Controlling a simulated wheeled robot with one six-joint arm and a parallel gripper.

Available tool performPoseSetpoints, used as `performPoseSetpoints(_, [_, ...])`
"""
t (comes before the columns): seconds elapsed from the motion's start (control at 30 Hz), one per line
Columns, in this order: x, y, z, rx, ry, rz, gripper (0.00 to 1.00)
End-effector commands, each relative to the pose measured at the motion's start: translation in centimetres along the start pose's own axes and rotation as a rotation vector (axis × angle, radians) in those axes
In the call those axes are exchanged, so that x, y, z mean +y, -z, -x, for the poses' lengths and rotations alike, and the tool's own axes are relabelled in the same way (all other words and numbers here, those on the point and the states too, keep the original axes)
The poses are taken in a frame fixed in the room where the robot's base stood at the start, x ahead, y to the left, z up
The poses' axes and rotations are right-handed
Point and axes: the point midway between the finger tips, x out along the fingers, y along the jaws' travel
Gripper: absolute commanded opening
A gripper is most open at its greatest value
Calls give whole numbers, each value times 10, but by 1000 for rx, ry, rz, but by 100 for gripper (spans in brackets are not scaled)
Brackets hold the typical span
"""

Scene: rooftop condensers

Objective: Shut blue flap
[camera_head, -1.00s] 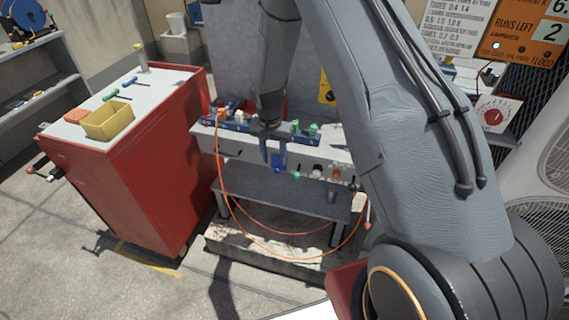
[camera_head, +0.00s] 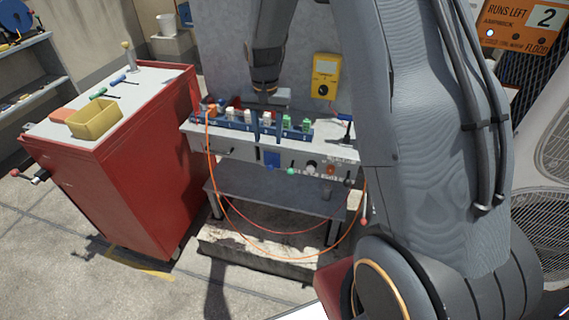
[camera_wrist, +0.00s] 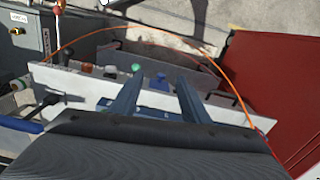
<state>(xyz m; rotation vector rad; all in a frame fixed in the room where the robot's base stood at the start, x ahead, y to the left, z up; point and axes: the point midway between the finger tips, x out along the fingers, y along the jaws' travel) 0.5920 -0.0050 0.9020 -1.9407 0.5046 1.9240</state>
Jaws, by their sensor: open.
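The blue flap (camera_head: 272,159) is a small blue square on the front face of the grey bench unit (camera_head: 230,146). I cannot tell how far it stands open. It also shows in the wrist view as a blue patch (camera_wrist: 159,83) between the fingers. My gripper (camera_head: 267,138) is open and empty, with its fingers pointing down just above the flap, in front of the row of blocks. In the wrist view its two fingers (camera_wrist: 158,80) stand apart, and I see no contact with the flap.
A blue rail of coloured blocks (camera_head: 233,125) lies on top of the unit. Green, white and orange knobs (camera_head: 311,167) sit right of the flap. An orange cable (camera_head: 210,165) loops in front. A red cabinet (camera_head: 150,180) stands left, and a yellow meter (camera_head: 325,75) hangs behind.

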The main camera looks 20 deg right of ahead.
Motion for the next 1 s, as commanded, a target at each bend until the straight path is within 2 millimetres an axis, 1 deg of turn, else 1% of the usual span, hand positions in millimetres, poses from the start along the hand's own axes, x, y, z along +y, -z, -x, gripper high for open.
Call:
performPoseSetpoints(0.33, [25,-49,19,11,5,143,42])
performPoseSetpoints(0.7, [55,-106,28,22,9,292,42])
performPoseSetpoints(0.9, [67,-129,29,24,9,351,42])
performPoseSetpoints(1.0, [71,-135,30,26,10,369,42])
